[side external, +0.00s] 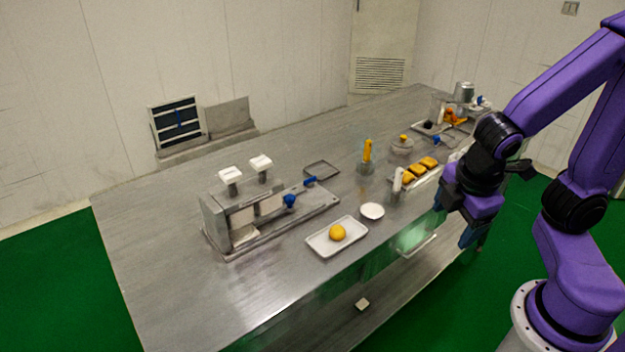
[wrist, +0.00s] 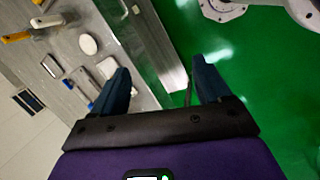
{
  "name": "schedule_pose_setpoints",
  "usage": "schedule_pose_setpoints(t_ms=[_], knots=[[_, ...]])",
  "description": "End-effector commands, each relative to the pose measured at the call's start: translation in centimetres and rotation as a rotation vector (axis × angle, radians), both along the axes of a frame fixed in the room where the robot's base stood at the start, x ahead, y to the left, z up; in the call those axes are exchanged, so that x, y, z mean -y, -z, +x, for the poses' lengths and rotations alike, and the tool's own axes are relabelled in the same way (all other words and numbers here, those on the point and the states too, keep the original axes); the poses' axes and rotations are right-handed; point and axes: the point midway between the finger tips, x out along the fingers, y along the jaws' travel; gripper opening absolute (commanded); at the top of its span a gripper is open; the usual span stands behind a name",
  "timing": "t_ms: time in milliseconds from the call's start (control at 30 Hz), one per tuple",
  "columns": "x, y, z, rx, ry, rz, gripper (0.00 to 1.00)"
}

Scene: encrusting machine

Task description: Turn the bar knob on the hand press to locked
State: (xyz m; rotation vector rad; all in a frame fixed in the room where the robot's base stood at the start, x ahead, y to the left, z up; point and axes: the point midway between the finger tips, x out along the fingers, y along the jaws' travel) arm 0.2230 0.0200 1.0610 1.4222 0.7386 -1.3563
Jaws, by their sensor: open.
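The hand press (side external: 230,222) is a low grey metal machine on the left part of the steel table in the side view. Two white-topped posts (side external: 230,174) stand on it. My gripper (side external: 455,222) is open and empty, past the table's front edge, well to the right of the press. Its two blue fingers (wrist: 161,68) are apart in the wrist view.
An orange-handled tool (side external: 367,150) and yellow pieces on a tray (side external: 420,171) stand farther right. The table front is mostly clear.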

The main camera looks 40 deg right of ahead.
Motion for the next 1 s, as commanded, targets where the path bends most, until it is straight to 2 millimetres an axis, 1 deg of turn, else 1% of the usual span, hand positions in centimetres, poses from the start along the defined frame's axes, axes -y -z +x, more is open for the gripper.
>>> schedule_pose_setpoints(t_ms=[33,200,333,500,633,767,867,1000], knots=[[0.9,0.2,1.6,0.033,-0.03,-0.07,0.77],[3.7,0.2,6.9,0.142,-0.163,-0.293,0.77],[5.3,0.0,10.8,0.206,-0.278,-0.457,0.77],[6.8,-0.2,15.6,0.271,-0.448,-0.654,0.77],[7.4,0.1,19.1,0.308,-0.594,-0.788,0.77],[7.6,0.9,22.2,0.337,-0.751,-0.903,0.77],[7.5,1.8,24.3,0.357,-0.88,-0.978,0.77],[7.0,3.9,26.8,0.382,-1.07,-1.055,0.77]])
